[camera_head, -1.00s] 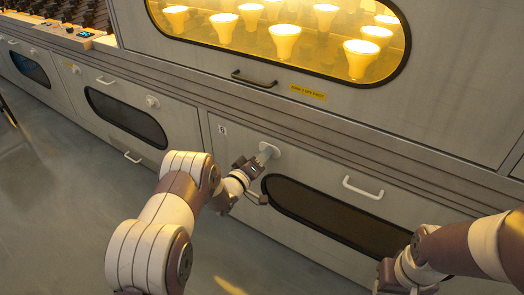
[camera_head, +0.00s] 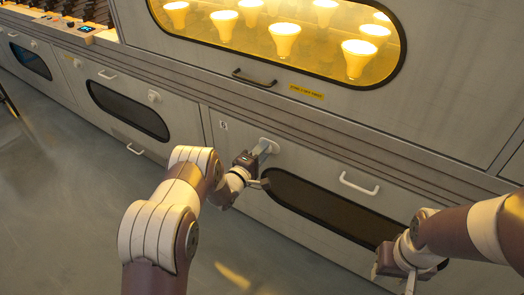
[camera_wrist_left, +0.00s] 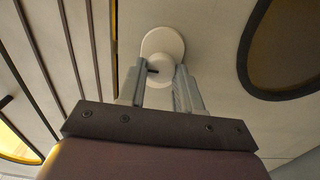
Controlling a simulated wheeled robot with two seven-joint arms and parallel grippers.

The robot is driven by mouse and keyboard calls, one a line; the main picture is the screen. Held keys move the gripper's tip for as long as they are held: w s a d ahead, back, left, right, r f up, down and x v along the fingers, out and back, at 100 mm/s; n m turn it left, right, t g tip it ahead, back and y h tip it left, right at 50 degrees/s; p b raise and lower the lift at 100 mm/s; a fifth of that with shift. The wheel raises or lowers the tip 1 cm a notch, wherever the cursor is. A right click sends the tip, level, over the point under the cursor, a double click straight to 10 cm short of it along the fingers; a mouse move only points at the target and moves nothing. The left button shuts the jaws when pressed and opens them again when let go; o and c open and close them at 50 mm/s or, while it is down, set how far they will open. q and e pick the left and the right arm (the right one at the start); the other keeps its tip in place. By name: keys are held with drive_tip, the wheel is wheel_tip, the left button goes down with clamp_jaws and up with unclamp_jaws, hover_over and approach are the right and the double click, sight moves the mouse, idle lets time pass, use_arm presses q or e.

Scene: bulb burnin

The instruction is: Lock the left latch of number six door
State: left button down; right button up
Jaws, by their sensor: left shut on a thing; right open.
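The number six door (camera_head: 235,185) is the grey lower panel with a small dark number at its upper left and a dark oval window. Its left latch (camera_head: 270,145) is a pale round knob on the upper left of the door. My left gripper (camera_head: 256,154) is at the latch, closed on it. In the left wrist view the latch (camera_wrist_left: 162,42) shows as a white disc, with my left gripper's (camera_wrist_left: 163,76) two fingers on either side of its lower part; their tips partly hide it. My right gripper (camera_head: 392,265) is open near the door's lower right.
A pale bar handle (camera_head: 359,184) sits above the dark window (camera_head: 325,208). A lit oven window (camera_head: 290,35) with bulbs is above, with a dark handle (camera_head: 254,79) below it. A neighbouring door (camera_head: 92,110) is at left. The grey floor (camera_head: 60,210) is clear.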

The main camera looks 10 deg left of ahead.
idle(0.5)
use_arm(q)
drive_tip(key=c, duration=0.8)
unclamp_jaws()
drive_tip(key=shift+o, duration=0.2)
drive_tip(key=shift+s, duration=0.1)
drive_tip(key=p+v, duration=0.4)
drive_tip(key=v, duration=0.8)
drive_tip(key=shift+s+p, duration=0.25)
drive_tip(key=shift+p, duration=0.1)
drive_tip(key=shift+a, duration=0.1)
